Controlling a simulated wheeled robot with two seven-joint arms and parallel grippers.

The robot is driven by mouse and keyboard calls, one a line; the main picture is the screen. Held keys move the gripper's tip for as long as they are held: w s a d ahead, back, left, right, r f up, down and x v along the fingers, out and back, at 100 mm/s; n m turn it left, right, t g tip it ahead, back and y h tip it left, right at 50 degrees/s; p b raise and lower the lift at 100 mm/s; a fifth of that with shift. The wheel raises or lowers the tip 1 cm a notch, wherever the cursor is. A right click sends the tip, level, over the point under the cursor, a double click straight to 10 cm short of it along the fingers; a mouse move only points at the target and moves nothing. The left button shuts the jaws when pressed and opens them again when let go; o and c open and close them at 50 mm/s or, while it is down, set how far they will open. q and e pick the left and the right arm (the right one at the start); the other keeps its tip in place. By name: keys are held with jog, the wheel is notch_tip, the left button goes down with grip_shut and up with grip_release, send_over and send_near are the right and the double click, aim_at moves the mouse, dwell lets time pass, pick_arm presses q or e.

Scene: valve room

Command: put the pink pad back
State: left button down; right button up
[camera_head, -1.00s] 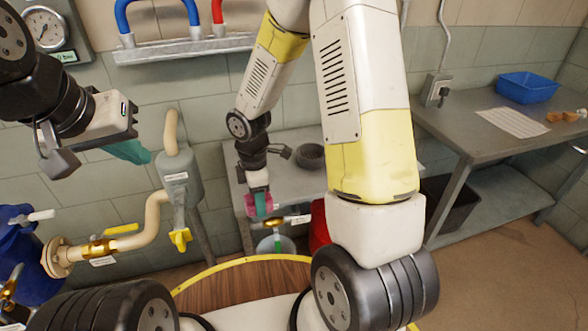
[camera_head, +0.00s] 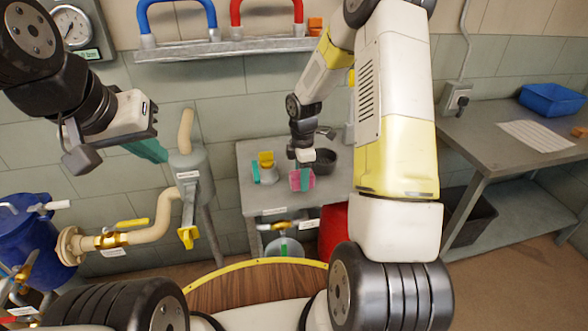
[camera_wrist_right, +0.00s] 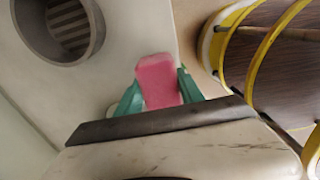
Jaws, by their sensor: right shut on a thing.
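The pink pad (camera_head: 296,181) is held in my right gripper (camera_head: 301,179), whose teal fingers are shut on it. In the right wrist view, the pad (camera_wrist_right: 158,80) sits between the two teal fingers of the right gripper (camera_wrist_right: 158,92). The pad is at the small grey table (camera_head: 262,200), in front of and left of a dark round bowl (camera_head: 326,160). I cannot tell whether the pad touches the tabletop. My left gripper (camera_head: 150,150) hangs at the left, away from the table, with teal fingers seen edge-on; its opening is unclear.
A yellow item (camera_head: 266,159) and a green item (camera_head: 256,174) stand on the table's left part. A cream pipe with a yellow-handled valve (camera_head: 187,236) is left of the table. A red container (camera_head: 333,228) and a bucket (camera_head: 284,247) are below its front.

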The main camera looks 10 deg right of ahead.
jog(key=shift+w+d+f, duration=0.1)
jog(key=shift+w+d, duration=0.2)
jog(key=shift+d, duration=0.05)
jog(key=shift+a+f, duration=0.1)
jog(key=shift+f, duration=1.6)
jog(key=shift+f, duration=0.15)
jog(key=o, duration=1.3)
